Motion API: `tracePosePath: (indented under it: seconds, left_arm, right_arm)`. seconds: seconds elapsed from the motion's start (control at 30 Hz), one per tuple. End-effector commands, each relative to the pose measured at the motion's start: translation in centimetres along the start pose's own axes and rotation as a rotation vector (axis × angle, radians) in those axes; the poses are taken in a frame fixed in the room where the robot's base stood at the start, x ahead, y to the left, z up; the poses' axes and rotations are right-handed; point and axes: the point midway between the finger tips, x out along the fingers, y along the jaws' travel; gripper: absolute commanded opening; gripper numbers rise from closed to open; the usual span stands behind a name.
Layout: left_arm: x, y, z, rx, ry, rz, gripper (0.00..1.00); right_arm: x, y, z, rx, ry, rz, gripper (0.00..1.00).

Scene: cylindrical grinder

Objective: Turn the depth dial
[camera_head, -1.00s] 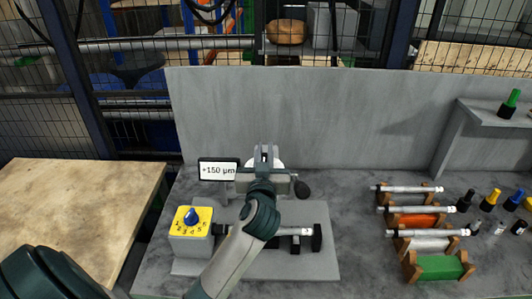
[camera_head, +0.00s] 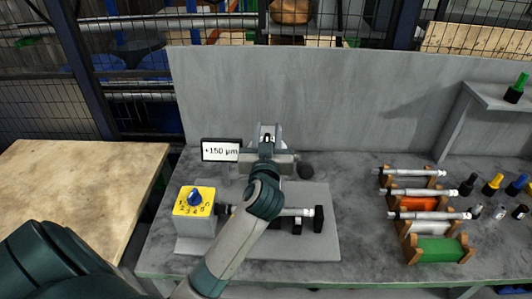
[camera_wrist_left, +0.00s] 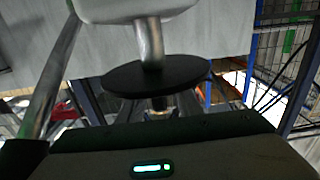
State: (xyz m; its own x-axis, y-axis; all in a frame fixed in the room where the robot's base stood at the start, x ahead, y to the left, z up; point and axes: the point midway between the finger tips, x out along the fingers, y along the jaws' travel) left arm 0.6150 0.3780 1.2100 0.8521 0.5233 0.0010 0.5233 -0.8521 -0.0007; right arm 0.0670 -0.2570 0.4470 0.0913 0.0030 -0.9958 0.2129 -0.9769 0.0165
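A box with a yellow numbered face (camera_head: 181,206) and a blue knob (camera_head: 194,197) stands at the left of the machine in the head view. A small display (camera_head: 221,150) behind it reads +150 µm. A black round knob (camera_head: 305,171) sits at the right of the grinder head. My left gripper (camera_head: 267,135) is over the grinder head, right of the display and away from the blue knob; its fingers are too unclear to tell their opening. In the left wrist view a black disc (camera_wrist_left: 155,78) on a metal shaft is close to the gripper body. My right gripper is not in view.
A workpiece bar (camera_head: 295,212) lies across the machine base, partly behind my left forearm. A grey wall (camera_head: 320,95) rises behind; the wooden table (camera_head: 75,210) is clear.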

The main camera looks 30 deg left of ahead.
Motion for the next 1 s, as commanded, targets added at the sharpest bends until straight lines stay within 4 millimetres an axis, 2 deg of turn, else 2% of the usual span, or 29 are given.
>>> tracePosePath:
  seconds: [0.27,0.53,0.67,0.8,1.0]
  left_arm:
    - [-3.1,0.0,0.4,-0.004,0.000,0.002,0.31]
    - [-8.5,0.0,0.5,-0.007,-0.001,0.001,0.31]
    - [-11.2,0.0,0.3,-0.005,-0.003,0.001,0.31]
    - [-12.7,0.0,-0.4,0.000,-0.004,-0.001,0.31]
    - [-14.8,-0.1,-0.2,0.000,-0.004,-0.001,0.31]
  right_arm:
    - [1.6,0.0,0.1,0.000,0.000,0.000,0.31]
    - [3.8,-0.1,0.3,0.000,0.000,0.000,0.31]
    - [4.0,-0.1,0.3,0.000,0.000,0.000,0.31]
    - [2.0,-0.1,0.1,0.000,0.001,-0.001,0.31]
    - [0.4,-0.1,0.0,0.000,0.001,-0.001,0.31]
